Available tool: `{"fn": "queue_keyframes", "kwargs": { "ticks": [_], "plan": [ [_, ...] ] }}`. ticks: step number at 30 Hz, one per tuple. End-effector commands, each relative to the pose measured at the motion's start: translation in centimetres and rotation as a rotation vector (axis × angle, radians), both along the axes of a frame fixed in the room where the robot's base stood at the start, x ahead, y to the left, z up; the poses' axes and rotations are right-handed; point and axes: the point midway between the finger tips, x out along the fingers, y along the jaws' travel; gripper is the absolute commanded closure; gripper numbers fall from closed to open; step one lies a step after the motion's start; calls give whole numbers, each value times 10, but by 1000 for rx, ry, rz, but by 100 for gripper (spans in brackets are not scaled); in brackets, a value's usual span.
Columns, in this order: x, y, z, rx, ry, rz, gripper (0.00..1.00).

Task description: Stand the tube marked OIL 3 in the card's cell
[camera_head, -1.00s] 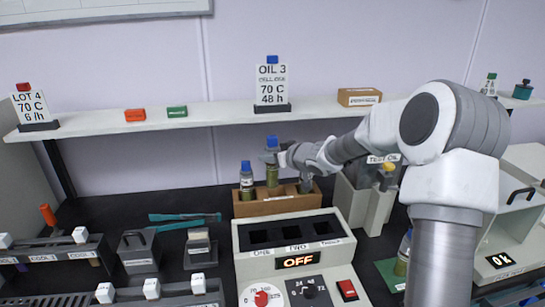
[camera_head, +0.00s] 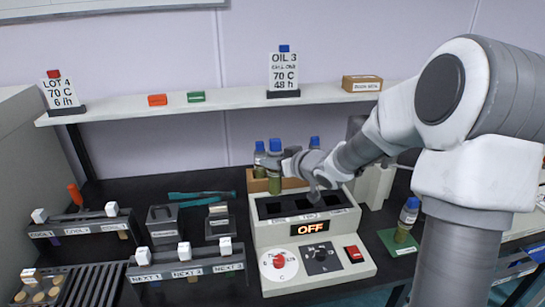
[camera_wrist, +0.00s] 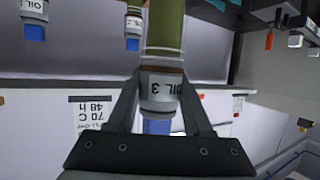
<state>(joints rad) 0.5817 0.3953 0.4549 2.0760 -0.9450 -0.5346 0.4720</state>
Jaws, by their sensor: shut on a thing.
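My gripper (camera_wrist: 160,88) is shut on the tube marked OIL 3 (camera_wrist: 163,90), which has a blue cap and green oil; its label shows between the fingers. In the head view my gripper (camera_head: 287,163) holds this tube (camera_head: 275,178) upright, in front of the wooden rack and just above the back of the heater block's left cell (camera_head: 269,209). The heater block (camera_head: 262,238) has three dark, empty-looking cells and an OFF display. The card (camera_head: 283,73) on the shelf reads OIL 3, 70 C, 48 h; its small cell line looks like ONE.
The wooden rack (camera_head: 257,185) behind holds other blue-capped tubes (camera_head: 260,153) (camera_head: 314,142). Another blue-capped tube (camera_head: 407,218) stands on a green mat at right. A red knob (camera_head: 279,261), a black knob and a red switch (camera_head: 354,253) sit on the block's front.

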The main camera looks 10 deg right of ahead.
Motion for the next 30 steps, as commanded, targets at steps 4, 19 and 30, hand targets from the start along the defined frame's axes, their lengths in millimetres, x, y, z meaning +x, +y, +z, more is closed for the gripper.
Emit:
{"fn": "queue_keyframes", "kwargs": {
  "ticks": [4, 19, 30],
  "plan": [
    [-3, -1, 1, 0, -2, -2, 100],
    [-3, 0, -6, 1, 0, -3, 100],
    [-3, 0, -37, 0, -3, -3, 100]
  ]
}}
